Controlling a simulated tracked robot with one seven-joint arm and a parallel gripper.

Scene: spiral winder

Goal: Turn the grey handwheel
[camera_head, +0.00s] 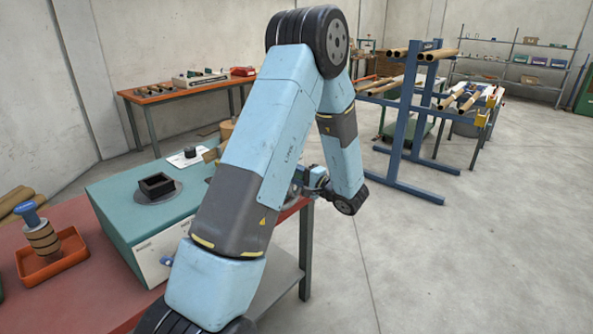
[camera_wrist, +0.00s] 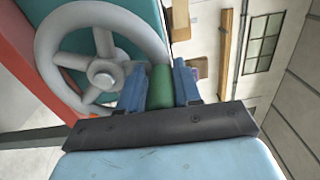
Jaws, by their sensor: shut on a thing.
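The grey handwheel (camera_wrist: 78,32) shows large at the left in the wrist view, with several spokes and a round hub. It is mounted on the side of a teal machine housing (camera_wrist: 137,11). My gripper (camera_wrist: 160,78) is shut on a green handle (camera_wrist: 160,88) beside the wheel's rim, one blue finger on each side of it. My gripper (camera_head: 312,180) shows only partly there, at the winder's right end.
The red bench (camera_head: 85,290) also holds an orange tray (camera_head: 62,262) with a blue-topped wooden piece (camera_head: 40,235). A blue rack (camera_head: 402,130) with brown tubes stands to the right. The grey floor (camera_head: 480,250) at the right is clear.

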